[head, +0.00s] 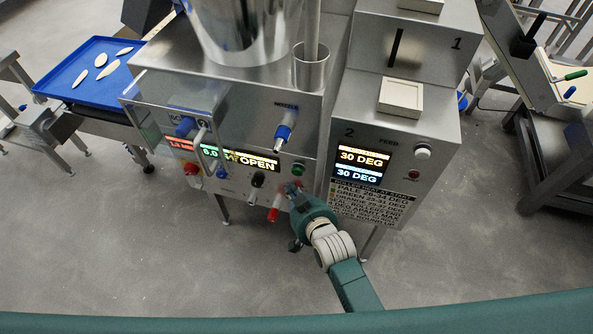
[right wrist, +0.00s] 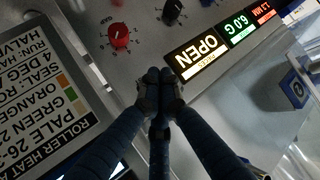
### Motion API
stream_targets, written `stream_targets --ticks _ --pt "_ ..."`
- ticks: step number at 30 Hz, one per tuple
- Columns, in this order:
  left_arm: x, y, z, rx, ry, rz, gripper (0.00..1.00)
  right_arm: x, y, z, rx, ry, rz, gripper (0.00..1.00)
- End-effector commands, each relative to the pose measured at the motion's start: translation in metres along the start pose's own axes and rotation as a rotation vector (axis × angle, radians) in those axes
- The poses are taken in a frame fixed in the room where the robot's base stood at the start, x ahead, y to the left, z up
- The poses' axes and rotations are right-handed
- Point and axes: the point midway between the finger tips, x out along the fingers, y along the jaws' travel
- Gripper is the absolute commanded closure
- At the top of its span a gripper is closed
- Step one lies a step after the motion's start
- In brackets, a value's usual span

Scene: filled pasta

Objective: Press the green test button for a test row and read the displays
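The green button (head: 298,169) sits on the machine's front panel, right of the display strip. My right gripper (head: 291,192) is just below it in the head view, in front of the panel. In the right wrist view its fingertips (right wrist: 159,76) are together and nothing shows between them. I cannot tell whether they touch the panel, and the green button is not visible there. The display strip (head: 252,160) reads OPEN in white, about 6.0 in green and a partly hidden red value. Two feed displays (head: 362,158) both read 30 DEG. My left gripper is not in view.
A red knob (right wrist: 118,37) and a black knob (head: 258,180) are on the panel. A printed roller heat label (head: 365,202) is at right. A blue tray (head: 66,73) holds several pale pieces.

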Motion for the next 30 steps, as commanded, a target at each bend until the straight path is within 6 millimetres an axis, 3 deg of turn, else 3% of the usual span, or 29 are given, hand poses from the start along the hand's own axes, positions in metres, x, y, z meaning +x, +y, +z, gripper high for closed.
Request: stream_targets --ticks 9,30 --pt "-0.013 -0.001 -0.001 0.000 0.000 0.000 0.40 -0.019 -0.013 0.013 0.001 0.000 0.000 1.00" --pt "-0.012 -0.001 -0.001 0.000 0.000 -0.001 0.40 -0.019 -0.014 0.014 -0.001 0.000 0.000 1.00"
